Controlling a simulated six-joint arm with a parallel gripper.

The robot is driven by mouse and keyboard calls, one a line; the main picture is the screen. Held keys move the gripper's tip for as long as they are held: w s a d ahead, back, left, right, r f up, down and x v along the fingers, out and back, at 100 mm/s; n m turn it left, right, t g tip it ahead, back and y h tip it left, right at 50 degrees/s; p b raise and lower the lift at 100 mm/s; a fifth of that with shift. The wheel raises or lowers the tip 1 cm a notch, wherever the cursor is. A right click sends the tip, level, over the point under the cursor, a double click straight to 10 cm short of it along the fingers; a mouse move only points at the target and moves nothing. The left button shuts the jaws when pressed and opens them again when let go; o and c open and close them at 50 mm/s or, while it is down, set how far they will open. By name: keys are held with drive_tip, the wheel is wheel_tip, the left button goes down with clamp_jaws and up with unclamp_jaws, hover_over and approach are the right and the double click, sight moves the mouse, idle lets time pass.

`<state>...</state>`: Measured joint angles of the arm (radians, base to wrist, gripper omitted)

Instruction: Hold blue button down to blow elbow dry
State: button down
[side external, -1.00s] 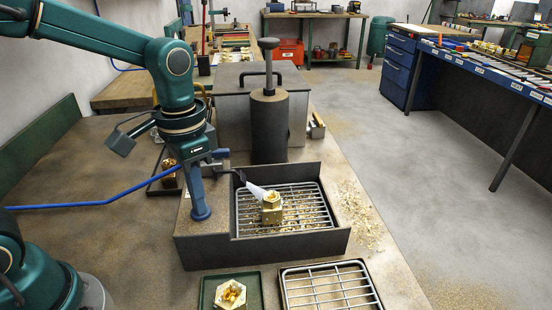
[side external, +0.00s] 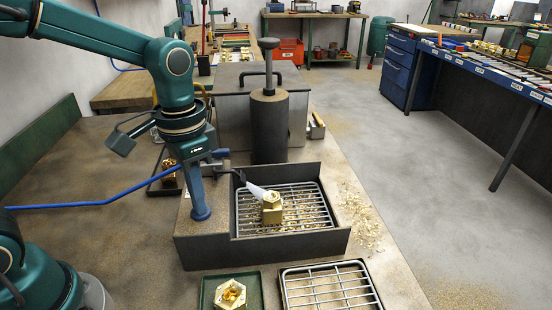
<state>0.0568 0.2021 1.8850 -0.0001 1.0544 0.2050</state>
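A dark bent nozzle (side external: 236,174) sends a whitish jet (side external: 256,190) to the upper part of the elbow. My gripper (side external: 200,208) points straight down at the left block of the tray, left of the nozzle. Its narrow blue fingers look closed together, with nothing seen between them. Their lower end meets a round blue piece, which appears to be the blue button; the gripper mostly hides it.
A dark cylinder with a plunger handle (side external: 269,125) stands behind the tray. In front are a green tray with a brass hex fitting (side external: 230,294) and an empty wire rack (side external: 330,290). Brass chips (side external: 358,215) lie to the right. A blue hose (side external: 90,205) crosses the bench at left.

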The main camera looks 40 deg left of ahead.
idle(0.3)
drive_tip(key=shift+r, duration=3)
drive_tip(key=shift+r, duration=0.1)
drive_tip(key=s+a+n+t, duration=0.1)
drive_tip(key=s+n+t, duration=0.2)
drive_tip(key=s+t, duration=0.2)
drive_tip(key=s+f, duration=0.1)
drive_tip(key=s, duration=0.2)
drive_tip(key=shift+s+a+t, duration=0.2)
drive_tip(key=shift+s+t, duration=0.1)
drive_tip(key=shift+s, duration=0.05)
